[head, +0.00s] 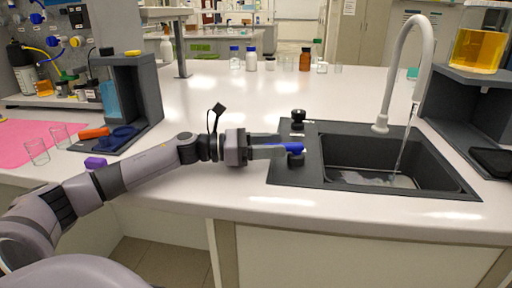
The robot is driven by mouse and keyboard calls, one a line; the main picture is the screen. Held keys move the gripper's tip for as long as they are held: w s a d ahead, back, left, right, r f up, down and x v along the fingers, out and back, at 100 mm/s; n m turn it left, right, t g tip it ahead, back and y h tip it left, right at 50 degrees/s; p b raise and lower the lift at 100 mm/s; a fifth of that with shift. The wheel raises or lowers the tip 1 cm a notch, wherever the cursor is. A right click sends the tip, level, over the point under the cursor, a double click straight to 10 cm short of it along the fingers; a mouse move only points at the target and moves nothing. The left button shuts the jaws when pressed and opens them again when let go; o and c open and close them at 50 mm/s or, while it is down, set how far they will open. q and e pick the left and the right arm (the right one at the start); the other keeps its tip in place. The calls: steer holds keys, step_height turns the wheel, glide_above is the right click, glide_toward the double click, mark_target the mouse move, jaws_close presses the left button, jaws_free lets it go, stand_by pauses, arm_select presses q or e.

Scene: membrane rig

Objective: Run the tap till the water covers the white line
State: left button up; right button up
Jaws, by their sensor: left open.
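The white tap (423,45) arches over the dark sink (449,188) at the right. A thin stream of water (402,155) runs from its spout into the basin. Shallow water (365,178) shows on the basin floor; I cannot make out a white line. A blue tap handle (295,147) sits on the sink's left deck, with a black knob (298,115) behind it. My left gripper (282,147) is open, its fingers reaching right to the blue handle; I cannot tell whether they touch it. My right gripper is not in view.
Several bottles, one brown (305,60), stand at the back. A dark shelf with a yellow-filled vessel (476,51) is at the right. The middle counter is clear.

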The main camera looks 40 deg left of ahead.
arm_select(q)
steer(key=shift+b+v, duration=0.45)
steer(key=shift+v, duration=1.9)
